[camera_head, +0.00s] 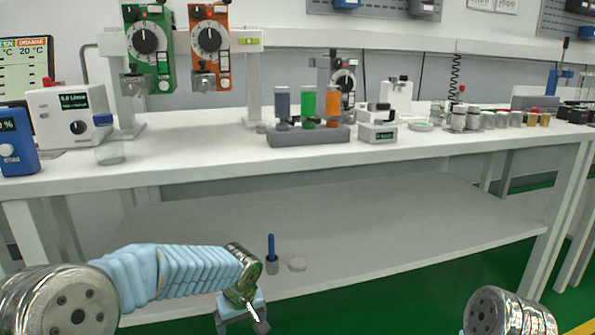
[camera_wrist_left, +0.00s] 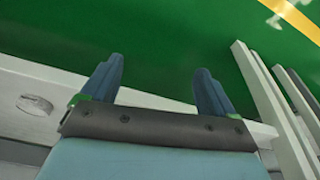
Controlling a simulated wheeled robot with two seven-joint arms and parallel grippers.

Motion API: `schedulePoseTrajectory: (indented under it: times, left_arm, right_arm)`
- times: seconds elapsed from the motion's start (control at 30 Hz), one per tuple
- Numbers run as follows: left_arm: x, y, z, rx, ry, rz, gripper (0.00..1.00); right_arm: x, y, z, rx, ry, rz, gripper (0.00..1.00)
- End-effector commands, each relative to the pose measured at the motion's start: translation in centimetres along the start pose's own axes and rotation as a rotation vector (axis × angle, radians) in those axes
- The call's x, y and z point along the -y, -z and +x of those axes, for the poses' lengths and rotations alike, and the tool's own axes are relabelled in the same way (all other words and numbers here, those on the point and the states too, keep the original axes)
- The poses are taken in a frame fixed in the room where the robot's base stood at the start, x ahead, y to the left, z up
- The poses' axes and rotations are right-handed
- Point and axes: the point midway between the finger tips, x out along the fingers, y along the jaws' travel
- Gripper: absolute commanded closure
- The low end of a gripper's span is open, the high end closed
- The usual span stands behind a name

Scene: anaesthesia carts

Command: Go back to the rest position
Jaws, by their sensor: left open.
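My left gripper (camera_head: 257,325) is at the bottom middle of the head view, in front of the bench's lower shelf and low down. In the left wrist view its two blue-grey fingers (camera_wrist_left: 158,85) are spread apart with nothing between them, over the green floor. Part of my right arm (camera_head: 505,312) shows at the bottom right of the head view; its gripper is out of the picture.
The white bench (camera_head: 400,155) holds a green vaporizer (camera_head: 148,45), an orange vaporizer (camera_head: 209,45) and a grey block (camera_head: 305,136) with coloured cylinders. Green floor (camera_head: 420,300) is open in front.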

Motion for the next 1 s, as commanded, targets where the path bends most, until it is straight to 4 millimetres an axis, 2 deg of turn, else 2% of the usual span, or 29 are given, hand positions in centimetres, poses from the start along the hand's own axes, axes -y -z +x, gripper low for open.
schedulePoseTrajectory:
  times: [0.17,0.27,0.37,0.43,0.5,0.6,0.7,1.0]
  left_arm:
    - [0.3,-3.9,4.6,0.121,-0.074,0.106,0.12]
    - [0.9,-7.3,7.5,0.197,-0.143,0.168,0.12]
    - [2.2,-12.1,10.5,0.276,-0.234,0.217,0.12]
    - [3.7,-16.1,12.1,0.314,-0.306,0.234,0.12]
    - [5.6,-19.8,13.0,0.326,-0.356,0.24,0.12]
    - [7.9,-23.6,13.5,0.311,-0.382,0.247,0.12]
    - [9.1,-25.1,13.5,0.298,-0.381,0.253,0.12]
    - [9.1,-25.1,13.5,0.298,-0.381,0.253,0.12]
  right_arm:
    - [0.7,0.0,-1.6,0.001,0.001,-0.002,0.33]
    - [1.1,-0.1,-2.6,0.001,0.001,-0.003,0.33]
    - [1.8,-0.1,-4.0,0.002,0.002,-0.005,0.33]
    - [2.3,-0.2,-5.2,0.003,0.003,-0.007,0.33]
    - [2.8,-0.2,-6.2,0.004,0.004,-0.008,0.33]
    - [3.2,-0.3,-7.1,0.005,0.005,-0.01,0.33]
    - [3.3,-0.3,-7.4,0.006,0.005,-0.011,0.33]
    - [3.3,-0.3,-7.4,0.006,0.005,-0.011,0.33]
